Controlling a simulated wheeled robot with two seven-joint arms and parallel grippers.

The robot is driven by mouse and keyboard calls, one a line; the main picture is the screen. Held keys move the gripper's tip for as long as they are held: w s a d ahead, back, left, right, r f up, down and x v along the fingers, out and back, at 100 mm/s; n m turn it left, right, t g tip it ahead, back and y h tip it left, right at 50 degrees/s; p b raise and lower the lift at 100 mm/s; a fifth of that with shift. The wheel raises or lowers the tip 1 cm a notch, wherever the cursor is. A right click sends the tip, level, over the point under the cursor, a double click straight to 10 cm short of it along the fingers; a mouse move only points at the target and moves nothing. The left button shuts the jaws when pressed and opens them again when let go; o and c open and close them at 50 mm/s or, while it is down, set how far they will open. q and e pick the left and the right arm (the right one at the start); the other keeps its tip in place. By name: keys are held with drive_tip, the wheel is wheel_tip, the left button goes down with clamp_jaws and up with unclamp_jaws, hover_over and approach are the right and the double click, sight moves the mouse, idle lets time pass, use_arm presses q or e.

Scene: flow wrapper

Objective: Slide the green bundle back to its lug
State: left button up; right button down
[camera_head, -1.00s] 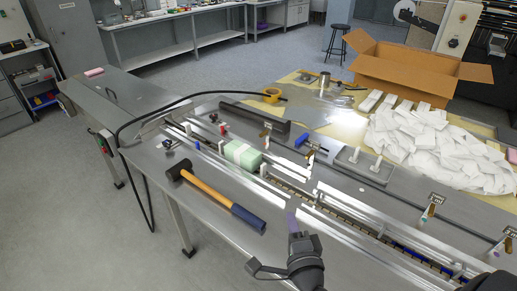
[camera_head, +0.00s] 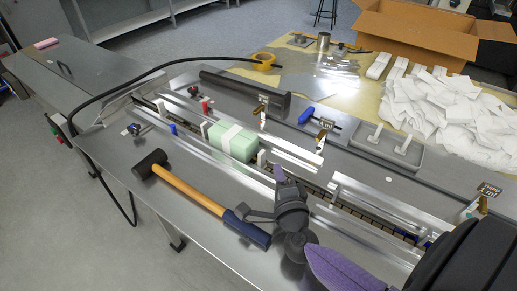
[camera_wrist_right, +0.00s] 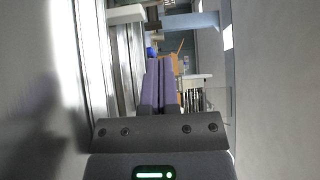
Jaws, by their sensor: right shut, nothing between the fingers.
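The green bundle (camera_head: 234,143), with a white band around it, lies in the metal channel of the flow wrapper in the head view. The right wrist view shows the closed purple fingers (camera_wrist_right: 159,85) beside the metal rails. My left gripper is out of view.
A mallet (camera_head: 195,190) lies on the table's near side, left of my right gripper. Long metal guide rails (camera_head: 380,205) run along the channel. A grey tray (camera_head: 385,148) with white parts and a pile of white wrappers (camera_head: 440,115) lie behind. A cardboard box (camera_head: 410,35) stands further back.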

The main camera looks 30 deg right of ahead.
sight(249, 147)
drive_tip(key=b+x, duration=0.1)
drive_tip(key=x, duration=0.5)
drive_tip(key=shift+f, duration=0.15)
drive_tip(key=w, duration=0.1)
drive_tip(key=w+a+b, duration=0.1)
drive_tip(key=w, duration=0.1)
drive_tip(key=shift+a, duration=0.2)
drive_tip(key=shift+w+a, duration=0.1)
drive_tip(key=shift+w, duration=0.2)
drive_tip(key=w, duration=0.1)
drive_tip(key=w+a, duration=0.1)
drive_tip(key=w, duration=0.1)
drive_tip(key=shift+w+a, duration=0.15)
drive_tip(key=shift+a, duration=0.05)
